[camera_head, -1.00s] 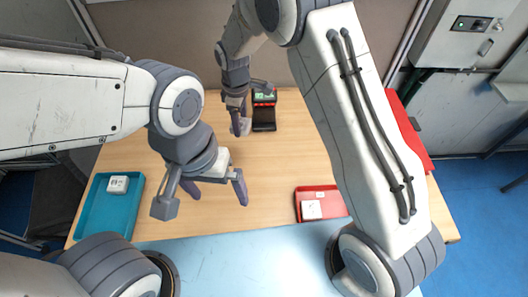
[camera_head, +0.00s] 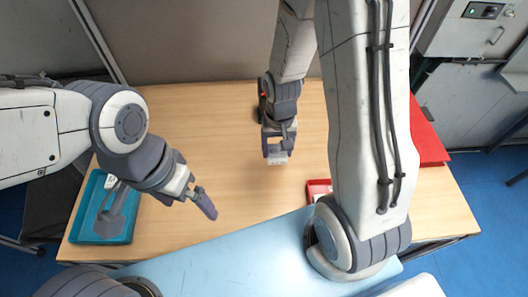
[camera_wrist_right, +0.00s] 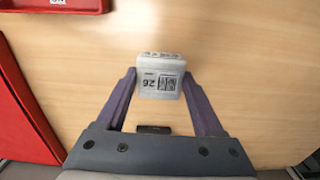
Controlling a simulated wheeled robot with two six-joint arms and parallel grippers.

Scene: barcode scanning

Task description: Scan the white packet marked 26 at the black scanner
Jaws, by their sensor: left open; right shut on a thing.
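The white packet marked 26 (camera_wrist_right: 160,85) is between the fingertips of my right gripper (camera_wrist_right: 158,88); its number appears upside down in the right wrist view. In the head view my right gripper (camera_head: 277,150) is shut on this packet (camera_head: 278,158) and holds it over the middle of the table. The black scanner (camera_head: 262,104) stands behind my right arm, mostly hidden, with only a dark and red edge showing. My left gripper (camera_head: 158,208) is open and empty, with one finger over the teal tray.
The teal tray (camera_head: 77,222) on the left holds a white packet (camera_head: 111,181). A red tray (camera_head: 318,187) is partly hidden by my right arm; it also shows in the right wrist view (camera_wrist_right: 25,5). A larger red container (camera_head: 428,145) stands at the right. The table's middle is mostly clear.

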